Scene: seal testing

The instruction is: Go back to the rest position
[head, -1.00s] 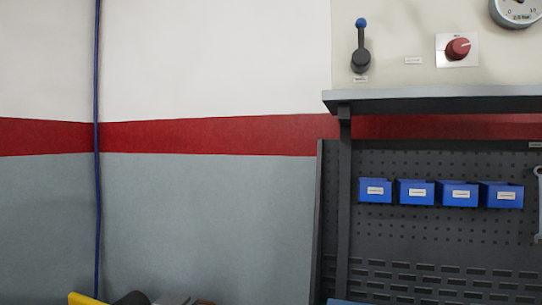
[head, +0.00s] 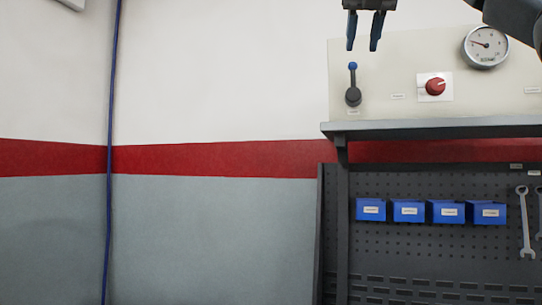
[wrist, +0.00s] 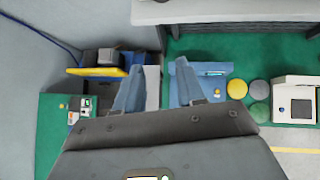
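My gripper (head: 363,42) hangs at the top of the head view, fingers pointing down and apart, with nothing between them. It is open and sits above and to the side of the lever with a blue knob (head: 353,85) on the wall panel, apart from it in the picture. In the wrist view my gripper's two blue-grey fingers (wrist: 157,85) are spread, with a pale strip visible between them. Part of my arm shows at the top right of the head view.
The panel carries a red knob (head: 435,87) and a round gauge (head: 485,46). Below the shelf (head: 430,129), several blue bins (head: 409,211) and a wrench (head: 525,222) hang on the pegboard. In the wrist view, a blue box (wrist: 205,82) and a white device (wrist: 294,99) stand on green surfaces.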

